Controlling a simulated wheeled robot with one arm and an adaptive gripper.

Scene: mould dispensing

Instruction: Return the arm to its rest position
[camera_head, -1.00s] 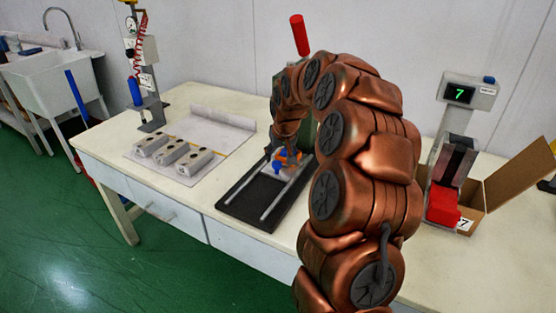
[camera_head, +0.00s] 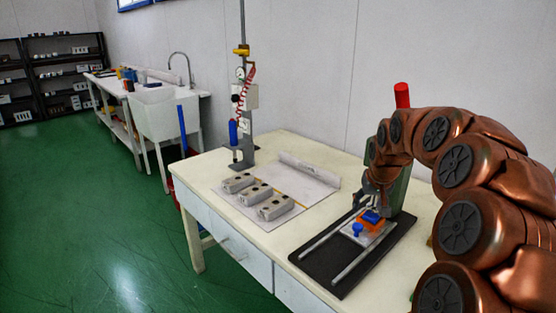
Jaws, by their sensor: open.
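My copper-coloured arm curves in from the right, and its end reaches over the black base with two metal rails (camera_head: 333,268) on the table. My gripper (camera_head: 376,200) is at the end of the arm, above an orange and blue piece (camera_head: 371,220) on a light plate (camera_head: 364,236) between the rails. The fingers are small and partly hidden here. I cannot tell whether they touch the piece. A green machine body with a red cylinder on top (camera_head: 402,95) stands behind my arm.
Several grey mould blocks (camera_head: 256,193) rest on a white sheet (camera_head: 290,190) on the table. A stand with a red coiled hose (camera_head: 243,90) rises at the table's back left. A sink (camera_head: 160,112) and dark shelves (camera_head: 70,75) are farther left. The green floor at left is clear.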

